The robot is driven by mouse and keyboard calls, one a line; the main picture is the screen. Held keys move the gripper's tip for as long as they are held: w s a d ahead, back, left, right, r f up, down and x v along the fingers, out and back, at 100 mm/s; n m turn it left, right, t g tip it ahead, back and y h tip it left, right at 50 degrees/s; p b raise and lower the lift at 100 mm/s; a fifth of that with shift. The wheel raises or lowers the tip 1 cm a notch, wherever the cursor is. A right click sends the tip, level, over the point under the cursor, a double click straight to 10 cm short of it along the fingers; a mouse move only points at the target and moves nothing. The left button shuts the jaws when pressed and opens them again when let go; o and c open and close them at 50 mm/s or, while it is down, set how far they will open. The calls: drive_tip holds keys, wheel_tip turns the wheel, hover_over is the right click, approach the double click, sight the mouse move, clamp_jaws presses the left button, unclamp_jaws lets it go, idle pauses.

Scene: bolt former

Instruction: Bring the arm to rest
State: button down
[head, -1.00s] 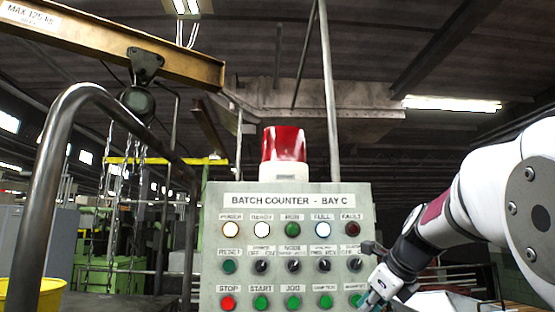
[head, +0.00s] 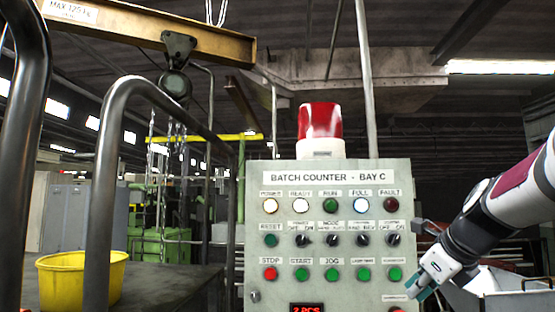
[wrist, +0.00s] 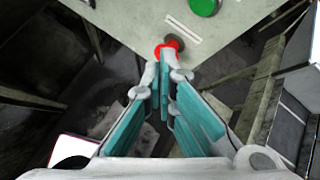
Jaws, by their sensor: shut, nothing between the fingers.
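My gripper (head: 428,284) is at the right in the head view, in front of the right edge of the control panel (head: 265,262). In the wrist view my gripper (wrist: 160,68) shows its teal-padded fingers brought together with nothing between them. Beyond the fingertips there is a red button (wrist: 171,44) on the panel's lower corner, and a green button (wrist: 204,6) is farther up. I cannot tell the exact gap between the fingertips and the red button. My white arm (head: 520,190) reaches in from the right.
The panel carries lamps, switches and buttons, with a red beacon (head: 320,122) on top. A yellow tub (head: 75,280) stands on a dark surface at the left, behind a bent metal rail (head: 100,200). A chain hoist (head: 174,85) hangs from a beam. A grey bin (head: 520,305) is at the lower right.

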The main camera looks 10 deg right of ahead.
drive_tip(key=s+a+f+n+g+y, duration=0.1)
drive_tip(key=s+a+f+n, duration=0.2)
drive_tip(key=s+a+n, duration=0.4)
drive_tip(key=s+a+f+n+g, duration=0.1)
drive_tip(key=s+a+f+n, duration=0.1)
drive_tip(key=s+a+n, duration=0.55)
drive_tip(key=s+a+f+n+g, duration=0.1)
drive_tip(key=s+a+f+n, duration=0.1)
drive_tip(key=s+n, duration=0.3)
drive_tip(key=s+a+f+n+h, duration=0.1)
drive_tip(key=s+a+f+n, duration=0.2)
drive_tip(key=n, duration=0.9)
wheel_tip(320, 180, down, 2)
drive_tip(key=shift+s+a+f+g, duration=0.25)
drive_tip(key=shift+s+g, duration=0.15)
drive_tip(key=shift+s, duration=0.6)
drive_tip(key=shift+d, duration=0.1)
